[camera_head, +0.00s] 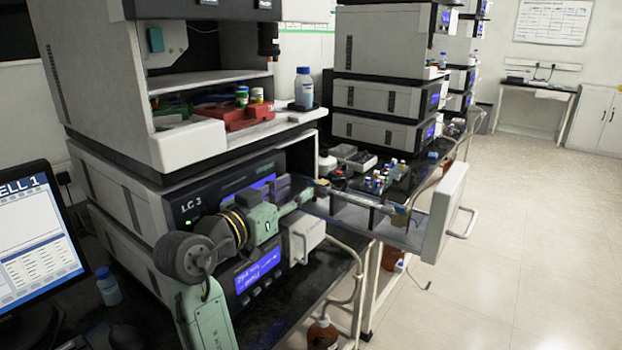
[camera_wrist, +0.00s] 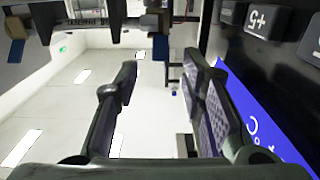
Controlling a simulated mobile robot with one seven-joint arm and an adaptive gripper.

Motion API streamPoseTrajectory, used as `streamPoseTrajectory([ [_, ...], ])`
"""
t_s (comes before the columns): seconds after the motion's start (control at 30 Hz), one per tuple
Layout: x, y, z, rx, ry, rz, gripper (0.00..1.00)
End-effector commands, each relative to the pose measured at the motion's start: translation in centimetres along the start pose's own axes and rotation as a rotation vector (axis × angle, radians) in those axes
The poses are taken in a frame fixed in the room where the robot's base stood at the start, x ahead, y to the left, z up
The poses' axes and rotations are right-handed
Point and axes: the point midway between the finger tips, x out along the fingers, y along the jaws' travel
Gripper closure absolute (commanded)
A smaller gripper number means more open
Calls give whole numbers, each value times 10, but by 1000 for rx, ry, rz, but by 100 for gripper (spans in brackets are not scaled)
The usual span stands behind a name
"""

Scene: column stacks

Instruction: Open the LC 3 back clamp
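The LC 3 unit (camera_head: 188,206) stands at the left with a lit blue display. A drawer with a white front (camera_head: 446,213) and a handle is pulled out at its right, with dark dividers inside. I cannot single out the back clamp. In the wrist view, a blue block (camera_wrist: 159,46) and another blue piece (camera_wrist: 15,27) hang at the top edge; I cannot tell whether either is a clamp. My gripper (camera_wrist: 165,80) is open, with nothing between its fingers. In the head view, my arm crosses the unit's front and partly hides the gripper and the drawer's near end.
A red tray (camera_head: 238,117) and a white bottle with a blue cap (camera_head: 303,88) stand above the unit. Several small vials (camera_head: 385,176) stand on the bench behind the drawer. A monitor (camera_head: 40,240) is at the left. Open floor (camera_head: 530,240) lies to the right.

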Motion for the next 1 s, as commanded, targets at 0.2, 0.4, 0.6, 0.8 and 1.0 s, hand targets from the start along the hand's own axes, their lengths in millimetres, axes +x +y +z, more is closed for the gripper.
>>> streamPoseTrajectory([
  [0.2,42,1,0,0,-1,3,63],
  [0.4,62,0,-1,0,1,1,63],
  [0.6,66,0,0,1,0,-1,63],
  [0.8,66,0,0,1,0,-1,67],
  [1.0,66,0,0,1,0,-1,80],
])
